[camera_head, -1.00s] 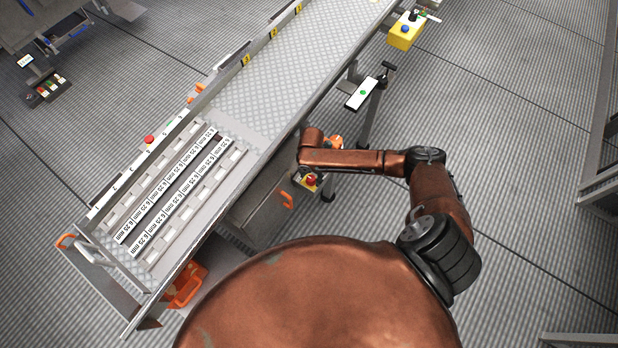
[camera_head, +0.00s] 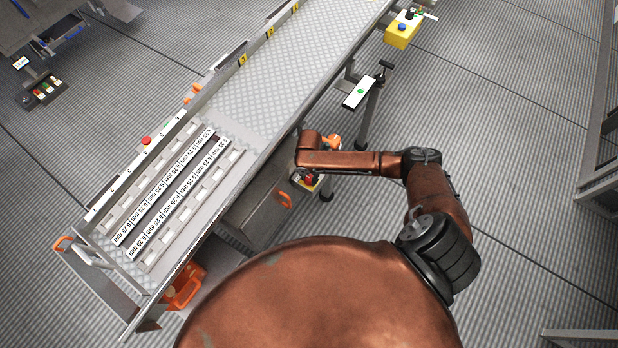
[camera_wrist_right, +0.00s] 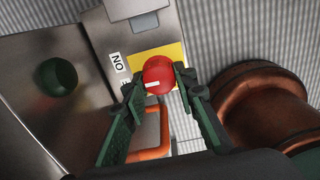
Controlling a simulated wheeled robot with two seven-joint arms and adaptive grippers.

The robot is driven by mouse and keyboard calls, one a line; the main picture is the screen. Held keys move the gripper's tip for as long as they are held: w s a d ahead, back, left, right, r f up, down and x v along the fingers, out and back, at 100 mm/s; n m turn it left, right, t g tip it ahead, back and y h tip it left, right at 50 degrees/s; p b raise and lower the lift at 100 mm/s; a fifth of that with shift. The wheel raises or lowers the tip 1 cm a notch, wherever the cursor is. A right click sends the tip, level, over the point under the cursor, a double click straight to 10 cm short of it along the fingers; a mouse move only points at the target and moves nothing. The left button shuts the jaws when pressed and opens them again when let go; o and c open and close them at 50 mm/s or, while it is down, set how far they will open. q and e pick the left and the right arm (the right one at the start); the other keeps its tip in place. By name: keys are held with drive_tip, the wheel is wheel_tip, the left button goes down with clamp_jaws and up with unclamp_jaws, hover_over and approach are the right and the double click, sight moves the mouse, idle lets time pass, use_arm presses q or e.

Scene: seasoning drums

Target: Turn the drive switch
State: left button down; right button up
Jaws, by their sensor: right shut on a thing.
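The drive switch is a red round knob (camera_wrist_right: 158,72) with a white mark that points left, on a yellow plate (camera_wrist_right: 172,53) in the right wrist view. A label beside it (camera_wrist_right: 117,62) carries lettering that looks like "ON", turned in the picture. My right gripper (camera_wrist_right: 160,84) has one finger on each side of the knob and is shut on it. In the head view my right gripper (camera_head: 309,178) is at the switch box beside the conveyor, and the knob is mostly hidden there. My left gripper is not in view.
The conveyor (camera_head: 250,98) runs diagonally, with slotted racks at its lower end. A grey cabinet with an orange handle (camera_head: 285,199) is below it. A stand with a white panel (camera_head: 359,92) and a yellow box (camera_head: 402,32) stand beyond my arm.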

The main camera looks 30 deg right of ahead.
drive_tip(key=shift+c, duration=0.5)
drive_tip(key=shift+r+m+p, duration=0.2)
drive_tip(key=shift+m+p, duration=0.4)
drive_tip(key=shift+p, duration=0.2)
drive_tip(key=m+p, duration=0.5)
drive_tip(key=shift+a, duration=0.1)
drive_tip(key=m+p, duration=0.2)
drive_tip(key=m, duration=0.1)
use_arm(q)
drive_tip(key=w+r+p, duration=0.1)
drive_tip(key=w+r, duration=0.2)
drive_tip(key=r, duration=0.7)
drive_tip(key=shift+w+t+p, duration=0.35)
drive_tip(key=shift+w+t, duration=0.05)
use_arm(e)
drive_tip(key=shift+w+f+m, duration=0.15)
drive_tip(key=shift+m, duration=1.15)
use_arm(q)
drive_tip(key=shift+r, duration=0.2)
